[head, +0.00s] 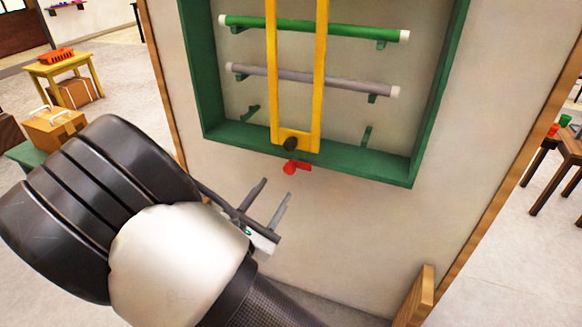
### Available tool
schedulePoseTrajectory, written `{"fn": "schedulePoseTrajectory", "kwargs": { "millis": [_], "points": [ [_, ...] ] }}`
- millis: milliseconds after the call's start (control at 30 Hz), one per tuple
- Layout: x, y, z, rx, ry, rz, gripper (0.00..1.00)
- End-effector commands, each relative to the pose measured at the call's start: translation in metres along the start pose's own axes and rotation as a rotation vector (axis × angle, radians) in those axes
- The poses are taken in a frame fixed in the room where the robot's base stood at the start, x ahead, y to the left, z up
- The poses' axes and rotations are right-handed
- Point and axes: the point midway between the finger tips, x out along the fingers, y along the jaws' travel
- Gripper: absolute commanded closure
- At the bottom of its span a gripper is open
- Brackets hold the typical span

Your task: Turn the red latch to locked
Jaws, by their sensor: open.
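The red latch (296,167) sits at the bottom edge of a green wall frame (385,167). The latch's short handle points to the right, roughly level. My gripper (271,196) is open and empty, below and left of the latch and apart from it. Its two grey fingers point up toward the latch. My arm fills the lower left and hides part of the wall.
A green rod (345,32) and a grey rod (335,81) rest on brackets inside the frame, behind the yellow bar. A wooden block (419,297) stands at lower right. A yellow table (65,70) is at far left. The wall around the latch is clear.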

Motion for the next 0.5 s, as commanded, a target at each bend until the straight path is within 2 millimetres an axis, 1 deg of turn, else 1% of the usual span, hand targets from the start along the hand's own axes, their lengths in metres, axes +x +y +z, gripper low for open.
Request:
{"fn": "schedulePoseTrajectory", "kwargs": {
  "millis": [33, 300, 400, 500],
  "points": [
    [0.012, -0.001, -0.001, 0.001, -0.003, -0.003, 0.57],
    [0.071, -0.001, -0.001, 0.001, -0.002, -0.003, 0.57],
    [0.089, -0.002, 0.000, 0.000, -0.001, -0.003, 0.57],
    [0.102, -0.001, -0.001, 0.000, -0.001, -0.003, 0.57]
  ]
}}
